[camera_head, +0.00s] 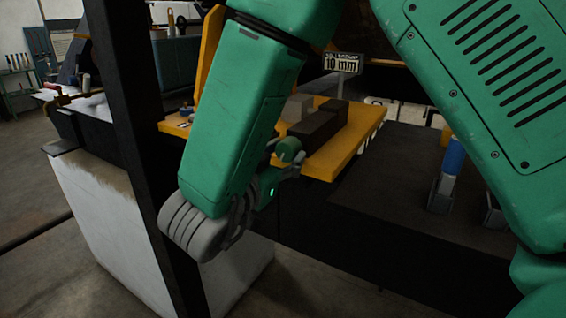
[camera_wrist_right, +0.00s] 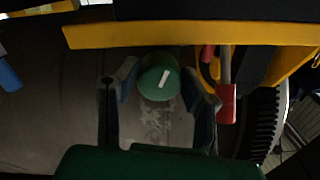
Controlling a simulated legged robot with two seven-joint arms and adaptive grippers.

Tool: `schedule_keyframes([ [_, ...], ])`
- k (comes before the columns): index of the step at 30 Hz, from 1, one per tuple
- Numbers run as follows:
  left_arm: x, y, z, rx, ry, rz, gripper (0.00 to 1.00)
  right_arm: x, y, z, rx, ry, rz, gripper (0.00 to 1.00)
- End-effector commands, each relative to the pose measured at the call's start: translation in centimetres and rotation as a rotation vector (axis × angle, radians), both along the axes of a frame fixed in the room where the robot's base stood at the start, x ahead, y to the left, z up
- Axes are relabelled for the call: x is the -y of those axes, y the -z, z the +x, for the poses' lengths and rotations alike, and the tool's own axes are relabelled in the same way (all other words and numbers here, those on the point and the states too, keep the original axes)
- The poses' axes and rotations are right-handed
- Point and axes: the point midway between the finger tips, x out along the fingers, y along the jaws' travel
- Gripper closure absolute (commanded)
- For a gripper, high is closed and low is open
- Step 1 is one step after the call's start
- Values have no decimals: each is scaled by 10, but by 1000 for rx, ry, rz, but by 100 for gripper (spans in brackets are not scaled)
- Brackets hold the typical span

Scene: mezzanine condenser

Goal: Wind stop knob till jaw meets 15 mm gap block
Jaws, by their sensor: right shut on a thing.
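A green round stop knob (camera_head: 290,149) shows at the near edge of the yellow plate (camera_head: 346,152) in the head view. In the right wrist view the knob (camera_wrist_right: 159,77) faces the camera, with a slanted white mark. My right gripper (camera_head: 287,164) is shut on it, one finger on each side. Dark blocks (camera_head: 316,128) and a grey block (camera_head: 297,107) sit on the plate; I cannot tell which is the jaw or the gap block, nor whether they touch. A sign (camera_head: 343,63) behind them reads "10 mm". My left gripper is out of view.
A dark upright post (camera_head: 140,110) stands left of my right arm, before a pale cabinet (camera_head: 125,215). A blue cylinder (camera_head: 453,156) stands in a holder on the dark surface at right. In the wrist view, a red-handled item (camera_wrist_right: 226,103) and a dark toothed wheel (camera_wrist_right: 262,120) lie right of the knob.

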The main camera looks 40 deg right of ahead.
Motion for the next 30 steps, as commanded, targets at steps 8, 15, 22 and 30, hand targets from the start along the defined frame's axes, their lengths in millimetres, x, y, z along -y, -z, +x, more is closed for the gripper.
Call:
schedule_keyframes([
  [8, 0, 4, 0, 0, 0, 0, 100, 0, -1, 1, 53, -2, 21, 93],
  [15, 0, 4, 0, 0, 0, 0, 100, 0, -1, 1, 51, -2, 20, 44],
  [22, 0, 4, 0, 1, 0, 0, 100, -1, -1, -1, 50, -2, 20, 44],
  [30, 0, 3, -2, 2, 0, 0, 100, -32, 0, -13, 49, -6, 18, 44],
])
